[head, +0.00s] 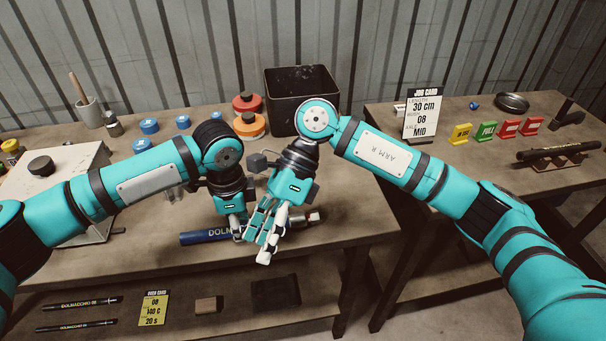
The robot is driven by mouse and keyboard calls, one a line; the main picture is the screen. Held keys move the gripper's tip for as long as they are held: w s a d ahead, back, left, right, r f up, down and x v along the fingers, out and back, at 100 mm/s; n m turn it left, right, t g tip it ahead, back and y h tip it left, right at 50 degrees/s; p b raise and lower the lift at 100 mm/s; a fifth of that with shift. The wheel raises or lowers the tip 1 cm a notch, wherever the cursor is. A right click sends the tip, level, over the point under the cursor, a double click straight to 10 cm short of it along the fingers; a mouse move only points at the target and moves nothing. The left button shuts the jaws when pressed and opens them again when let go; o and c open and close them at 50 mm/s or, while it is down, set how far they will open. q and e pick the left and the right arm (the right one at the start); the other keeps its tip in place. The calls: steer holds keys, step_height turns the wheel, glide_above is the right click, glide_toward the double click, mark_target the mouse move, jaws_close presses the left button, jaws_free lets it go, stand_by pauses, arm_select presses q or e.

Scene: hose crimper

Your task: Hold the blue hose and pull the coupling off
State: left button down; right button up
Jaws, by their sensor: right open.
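The blue hose (203,237) lies on the workbench, its left part with white lettering in view. The metal coupling (314,216) with a reddish part shows at the right end, past my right gripper. My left gripper (238,235) points down at the hose's middle; whether its fingers are closed around the hose is unclear. My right gripper (264,250) is open, its fingers slanting down in front of the hose between my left gripper and the coupling. The fingers hide the stretch where hose and coupling meet.
A black bin (301,92) stands at the back, beside orange and red round containers (249,124). Blue caps (149,126) lie at the back left. A job card (422,115) and colored tags (486,131) stand on the right table. The bench right of the coupling is clear.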

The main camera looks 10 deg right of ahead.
mark_target(303, 215)
steer(key=w+d+r+t+h, duration=0.4)
steer(key=w+d+t+h, duration=0.25)
steer(key=w+d, duration=0.3)
steer(key=f, duration=0.8)
steer(key=a+f, duration=0.1)
steer(key=f, duration=0.3)
steer(key=shift+f, duration=0.1)
steer(key=shift+c, duration=0.2)
jaws_close()
